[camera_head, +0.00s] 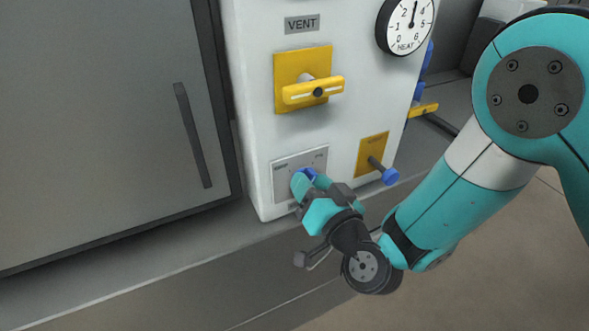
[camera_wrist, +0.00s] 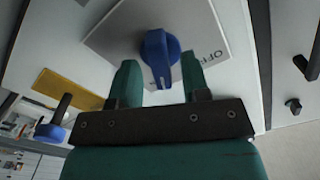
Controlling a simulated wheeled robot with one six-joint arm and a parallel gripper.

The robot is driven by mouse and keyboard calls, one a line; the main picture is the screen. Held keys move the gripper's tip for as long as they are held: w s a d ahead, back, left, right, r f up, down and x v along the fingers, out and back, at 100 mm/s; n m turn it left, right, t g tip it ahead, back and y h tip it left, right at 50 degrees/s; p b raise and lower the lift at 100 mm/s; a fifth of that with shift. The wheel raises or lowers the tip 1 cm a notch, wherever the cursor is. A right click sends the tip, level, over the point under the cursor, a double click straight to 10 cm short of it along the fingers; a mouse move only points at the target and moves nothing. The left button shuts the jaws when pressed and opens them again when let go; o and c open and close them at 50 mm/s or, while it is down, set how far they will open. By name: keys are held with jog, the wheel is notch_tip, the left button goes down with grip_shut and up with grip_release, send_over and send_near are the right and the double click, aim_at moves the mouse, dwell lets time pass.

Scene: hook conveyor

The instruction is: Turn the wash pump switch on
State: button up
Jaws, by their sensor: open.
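The switch is a blue rotary knob (camera_wrist: 160,58) on a light grey plate (camera_head: 285,166), low on the white panel. The plate carries lettering, and "OFF" reads beside the knob in the wrist view. My gripper (camera_wrist: 158,82) is open, with one teal finger on each side of the knob. The fingertips reach near the knob, with gaps visible on both sides. In the head view my gripper (camera_head: 312,180) covers most of the knob and part of the plate. I cannot tell which way the knob is set.
A yellow VENT handle (camera_head: 313,90) sits above, with a HEAT dial (camera_head: 405,25) at upper right. A blue-tipped lever (camera_head: 390,176) on a yellow plate (camera_head: 371,150) sticks out right of the switch. A grey door (camera_head: 100,110) with a handle stands left. A grey ledge (camera_head: 130,255) runs below.

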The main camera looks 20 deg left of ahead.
jog(key=shift+w+a, duration=0.1)
jog(key=shift+a, duration=0.05)
jog(key=shift+c, duration=0.4)
grip_shut()
jog(key=shift+m+b, duration=0.4)
jog(key=shift+m, duration=1.6)
jog(key=shift+o, duration=0.4)
grip_release()
jog(key=shift+f, duration=0.1)
